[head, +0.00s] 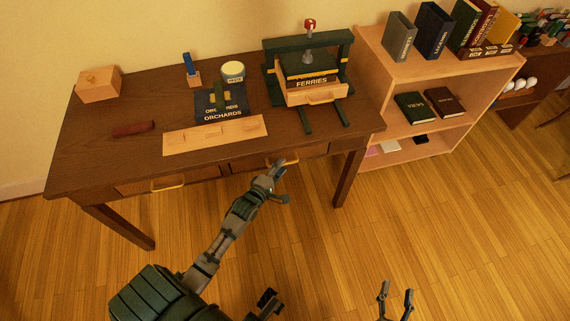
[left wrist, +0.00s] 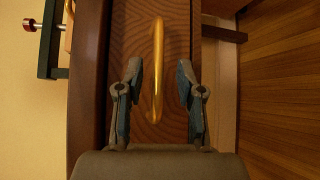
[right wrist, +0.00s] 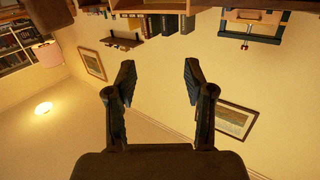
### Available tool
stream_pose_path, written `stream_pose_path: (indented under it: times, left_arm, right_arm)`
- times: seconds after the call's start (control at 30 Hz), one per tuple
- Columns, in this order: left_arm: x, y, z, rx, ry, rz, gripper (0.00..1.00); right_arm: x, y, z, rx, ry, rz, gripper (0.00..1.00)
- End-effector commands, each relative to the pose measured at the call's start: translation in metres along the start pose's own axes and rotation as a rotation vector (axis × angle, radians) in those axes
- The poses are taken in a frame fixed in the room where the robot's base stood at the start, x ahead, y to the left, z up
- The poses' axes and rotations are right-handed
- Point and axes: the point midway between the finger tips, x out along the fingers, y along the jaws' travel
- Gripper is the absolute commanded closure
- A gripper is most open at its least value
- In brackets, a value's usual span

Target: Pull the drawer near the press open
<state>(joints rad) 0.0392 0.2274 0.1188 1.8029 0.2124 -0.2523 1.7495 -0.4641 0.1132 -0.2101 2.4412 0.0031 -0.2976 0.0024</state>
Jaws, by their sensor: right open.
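The desk drawer near the press (head: 312,152) appears shut, its front in line under the desk top. Its curved brass handle (left wrist: 158,70) shows in the left wrist view. My left gripper (head: 280,170) is at this drawer front. In the left wrist view its two fingers (left wrist: 157,95) are apart, one on each side of the handle, with gaps visible on both sides. The green press (head: 307,42) with a red knob stands on the desk above this drawer. My right gripper (head: 396,292) is open and empty over the floor, away from the desk; its fingers also show in the right wrist view (right wrist: 158,85).
A second drawer (head: 190,180) with a brass handle is at the desk's left. On the desk (head: 100,150) are a wooden box (head: 99,85), a pale board (head: 215,135) and a dark ORCHARDS piece (head: 222,113). A bookshelf (head: 450,65) stands at right. Floor before the desk is clear.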

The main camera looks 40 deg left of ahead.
Motion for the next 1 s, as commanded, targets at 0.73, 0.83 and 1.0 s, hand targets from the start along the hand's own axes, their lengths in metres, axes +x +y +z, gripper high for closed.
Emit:
stream_pose_path:
  times: [0.73, 0.83, 1.0]
  left_arm:
    - [0.022, -0.001, -0.001, -0.001, -0.001, -0.001, 1.00]
    - [0.022, -0.001, 0.000, -0.001, -0.001, -0.002, 1.00]
    - [0.021, -0.002, 0.001, -0.002, -0.001, -0.003, 1.00]
  right_arm:
    - [0.003, -0.004, -0.015, 0.004, 0.109, -0.006, 0.47]
    - [0.003, -0.004, -0.015, 0.004, 0.108, -0.005, 0.47]
    - [0.003, -0.003, -0.015, 0.003, 0.105, -0.005, 0.47]
